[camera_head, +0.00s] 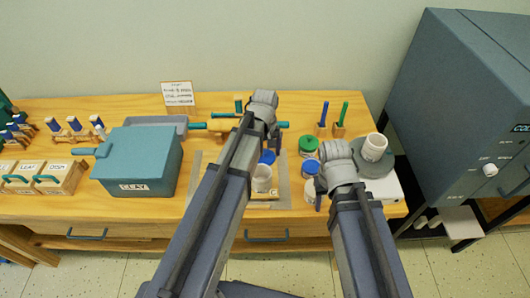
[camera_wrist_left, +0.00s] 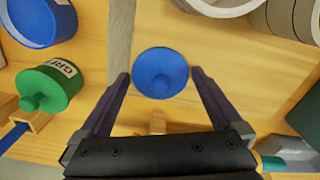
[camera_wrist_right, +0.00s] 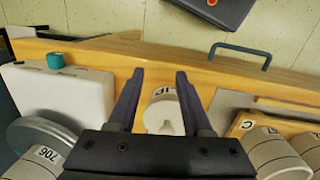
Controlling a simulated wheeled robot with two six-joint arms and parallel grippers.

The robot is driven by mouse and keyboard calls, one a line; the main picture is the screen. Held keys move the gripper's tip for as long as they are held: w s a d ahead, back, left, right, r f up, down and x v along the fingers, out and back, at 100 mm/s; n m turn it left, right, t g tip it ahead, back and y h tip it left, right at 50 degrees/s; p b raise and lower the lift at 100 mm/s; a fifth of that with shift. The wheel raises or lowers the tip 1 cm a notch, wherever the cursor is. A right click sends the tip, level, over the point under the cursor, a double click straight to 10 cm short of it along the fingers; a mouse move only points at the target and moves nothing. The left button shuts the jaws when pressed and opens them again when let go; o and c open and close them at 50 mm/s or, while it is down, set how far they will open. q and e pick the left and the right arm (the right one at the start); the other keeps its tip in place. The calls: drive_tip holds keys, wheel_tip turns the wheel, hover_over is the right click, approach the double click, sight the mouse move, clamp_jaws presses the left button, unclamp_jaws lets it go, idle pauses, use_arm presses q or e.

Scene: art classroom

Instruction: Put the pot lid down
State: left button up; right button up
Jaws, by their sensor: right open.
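The blue round pot lid (camera_wrist_left: 160,73), knob up, shows between the fingertips of my left gripper (camera_wrist_left: 160,78) in the left wrist view. The fingers stand apart, with a thin gap on each side of the lid. How high the lid is above the board is unclear. In the head view the lid (camera_head: 267,157) shows just behind a white pot (camera_head: 262,178); my arm partly hides this area. My right gripper (camera_wrist_right: 160,75) is open in the right wrist view, with a white labelled container (camera_wrist_right: 163,113) between and below its fingers.
A green-lidded jar (camera_head: 308,146) and a blue-lidded jar (camera_head: 310,167) stand right of the lid. A white pot (camera_head: 374,147) sits on a grey wheel at the right. The large kiln (camera_head: 470,100) stands beyond.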

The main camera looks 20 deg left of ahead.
sight(265, 152)
use_arm(q)
drive_tip(key=shift+r, duration=0.15)
use_arm(e)
drive_tip(key=shift+r, duration=0.15)
use_arm(q)
wheel_tip(265, 152, up, 12)
drive_tip(key=p, duration=1.3)
drive_tip(key=s+d+m+y, duration=0.1)
drive_tip(key=s+d+m, duration=0.9)
drive_tip(key=s, duration=0.4)
drive_tip(key=shift+d+m+b, duration=0.2)
drive_tip(key=shift+m+b, duration=0.1)
drive_tip(key=shift+b, duration=0.05)
use_arm(e)
wheel_tip(265, 152, up, 12)
use_arm(q)
drive_tip(key=shift+r, duration=0.1)
